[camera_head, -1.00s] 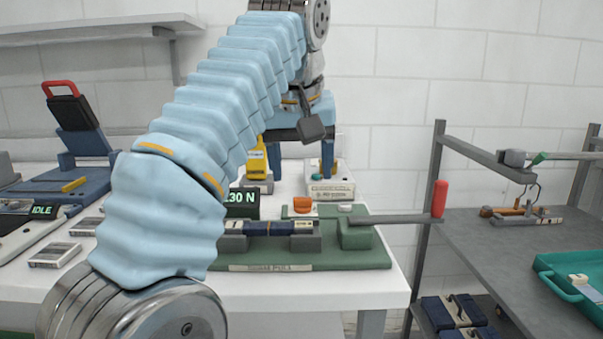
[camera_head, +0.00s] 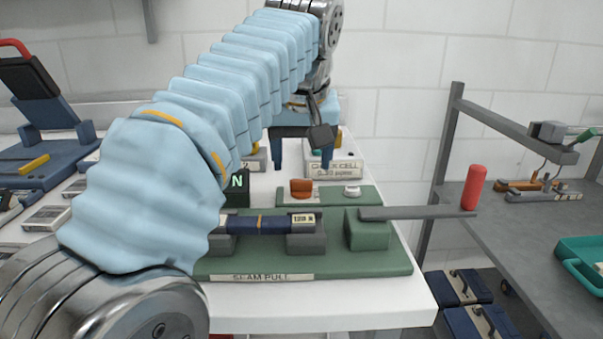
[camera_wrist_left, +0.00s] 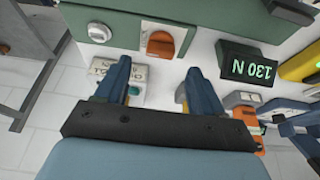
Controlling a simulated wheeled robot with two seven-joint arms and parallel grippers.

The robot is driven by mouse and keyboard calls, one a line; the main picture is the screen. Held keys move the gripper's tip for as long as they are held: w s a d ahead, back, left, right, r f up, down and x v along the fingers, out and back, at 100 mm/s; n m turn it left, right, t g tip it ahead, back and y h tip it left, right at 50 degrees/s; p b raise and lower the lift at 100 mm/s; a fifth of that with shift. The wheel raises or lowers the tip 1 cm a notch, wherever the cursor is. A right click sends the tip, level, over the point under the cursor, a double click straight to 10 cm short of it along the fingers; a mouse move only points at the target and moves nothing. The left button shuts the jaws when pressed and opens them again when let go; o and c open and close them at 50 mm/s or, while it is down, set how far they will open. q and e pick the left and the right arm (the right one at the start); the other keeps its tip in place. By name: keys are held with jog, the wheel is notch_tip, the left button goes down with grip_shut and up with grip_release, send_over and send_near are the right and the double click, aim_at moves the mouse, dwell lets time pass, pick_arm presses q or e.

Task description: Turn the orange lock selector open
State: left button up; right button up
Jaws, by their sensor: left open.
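The orange lock selector (camera_head: 301,188) is a small knob on the green fixture labelled SEAM PULL (camera_head: 366,262), towards its back edge. In the left wrist view the orange selector (camera_wrist_left: 160,44) sits on a pale plate, just beyond the fingertips. My left gripper (camera_head: 302,162) points down with its two blue fingers apart, behind and above the selector. In the left wrist view the open left gripper (camera_wrist_left: 157,76) has nothing between its fingers, and the knob is roughly centred between them. My right gripper is not in view.
A white button (camera_head: 352,190) sits right of the selector. A grey lever with a red handle (camera_head: 473,188) sticks out to the right. A dark cylinder (camera_head: 258,224) lies across grey blocks in front. A white labelled box (camera_head: 334,168) and a display (camera_head: 237,186) stand close by.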

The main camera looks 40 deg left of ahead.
aim_at(301, 180)
pick_arm(q)
jog(key=x, duration=0.5)
jog(key=shift+c, duration=0.3)
jog(key=c, duration=1)
